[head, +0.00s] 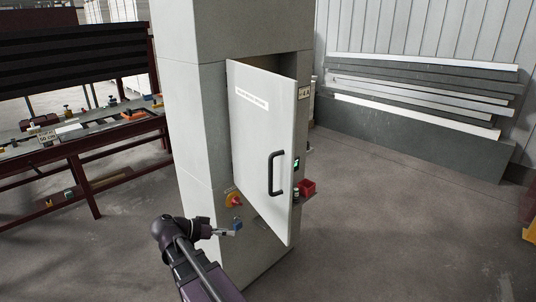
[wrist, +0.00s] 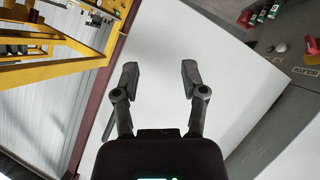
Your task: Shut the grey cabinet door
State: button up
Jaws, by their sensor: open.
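The grey cabinet (head: 189,120) stands in the middle of the head view. Its pale grey door (head: 255,135) is swung partly open, with a dark gap along its top right. A black handle (head: 275,173) sits near the door's free right edge. My gripper (head: 238,228) is low, near the door's lower left part; contact cannot be told. In the wrist view my gripper (wrist: 160,80) has its two fingers wide apart with nothing between them. A plain pale panel, apparently the door (wrist: 165,40), fills the view behind the fingers.
A red bin (head: 307,188) is beyond the door edge. A dark red workbench (head: 85,160) stands left. Long boards (head: 420,90) lean at the right wall. The floor right of the door is clear.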

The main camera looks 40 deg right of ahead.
aim_at(269, 171)
notch_tip(269, 171, up, 19)
jog(key=d+m+g+h+p, duration=0.1)
jog(key=m+g+h+p, duration=0.2)
jog(key=m+p, duration=0.4)
jog(key=shift+w+d+m+h+p, duration=0.3)
jog(key=shift+h+p, duration=0.3)
jog(key=shift+p, duration=0.6)
jog(key=shift+f, duration=0.15)
jog(key=shift+x, duration=6.85)
grip_shut()
jog(key=shift+w+a, duration=0.1)
jog(key=shift+a, duration=0.35)
jog(key=shift+d, duration=0.6)
